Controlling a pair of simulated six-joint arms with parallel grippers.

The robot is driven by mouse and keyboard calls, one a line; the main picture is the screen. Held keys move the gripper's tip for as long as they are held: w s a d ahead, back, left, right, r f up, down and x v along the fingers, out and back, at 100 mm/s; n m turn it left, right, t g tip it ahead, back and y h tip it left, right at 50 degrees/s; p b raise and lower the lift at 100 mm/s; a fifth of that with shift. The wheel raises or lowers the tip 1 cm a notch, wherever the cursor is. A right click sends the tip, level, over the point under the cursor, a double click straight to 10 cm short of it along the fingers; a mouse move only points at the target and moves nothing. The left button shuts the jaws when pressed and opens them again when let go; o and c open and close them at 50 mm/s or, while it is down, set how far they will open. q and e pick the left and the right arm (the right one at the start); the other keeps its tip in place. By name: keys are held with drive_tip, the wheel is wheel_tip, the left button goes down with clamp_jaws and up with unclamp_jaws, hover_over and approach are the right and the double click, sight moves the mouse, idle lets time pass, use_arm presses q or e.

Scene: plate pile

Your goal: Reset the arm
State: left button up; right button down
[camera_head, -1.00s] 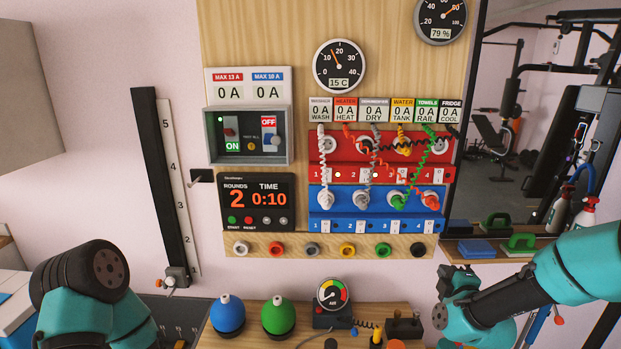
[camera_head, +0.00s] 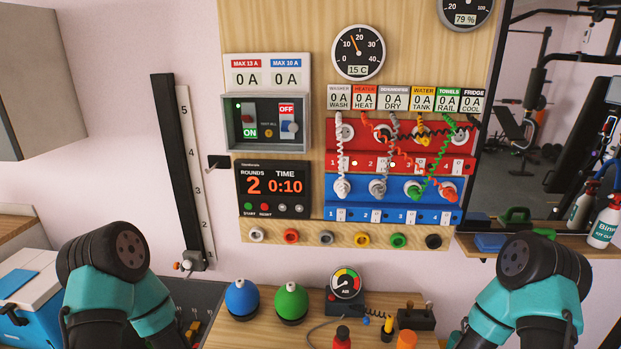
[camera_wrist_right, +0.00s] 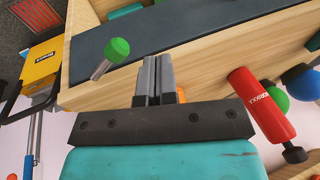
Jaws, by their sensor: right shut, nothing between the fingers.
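My right arm (camera_head: 525,290) is folded at the right of the head view, mirroring my left arm (camera_head: 105,285) at the left. Only arm links show there; neither gripper is seen in that view. In the right wrist view my right gripper (camera_wrist_right: 158,75) has its two grey fingers together, with nothing between them. It is over the wooden edge of a dark-topped surface (camera_wrist_right: 200,45). A green-capped cylinder (camera_wrist_right: 112,55) lies left of the fingertips, and a red bottle (camera_wrist_right: 262,105) is to their right, both apart from the fingers.
Ahead is a wooden wall panel with red (camera_head: 400,133) and blue (camera_head: 360,212) socket strips, coiled cords, switches (camera_head: 267,121) and a timer (camera_head: 272,190). Below, a bench (camera_head: 255,335) holds a blue dome (camera_head: 242,298), a green dome (camera_head: 291,302) and a gauge (camera_head: 346,284). A shelf (camera_head: 565,243) is at right.

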drive_tip(key=s+a+f+m+g, duration=0.2)
drive_tip(key=s+f+m, duration=0.1)
drive_tip(key=s, duration=0.3)
drive_tip(key=w+a+r+n, duration=0.2)
drive_tip(key=w+r, duration=0.2)
drive_tip(key=shift+w+a+r+t, duration=0.2)
drive_tip(key=shift+w+a+t, duration=0.1)
drive_tip(key=shift+w+a, duration=0.1)
use_arm(q)
drive_tip(key=shift+o, duration=0.2)
idle(0.6)
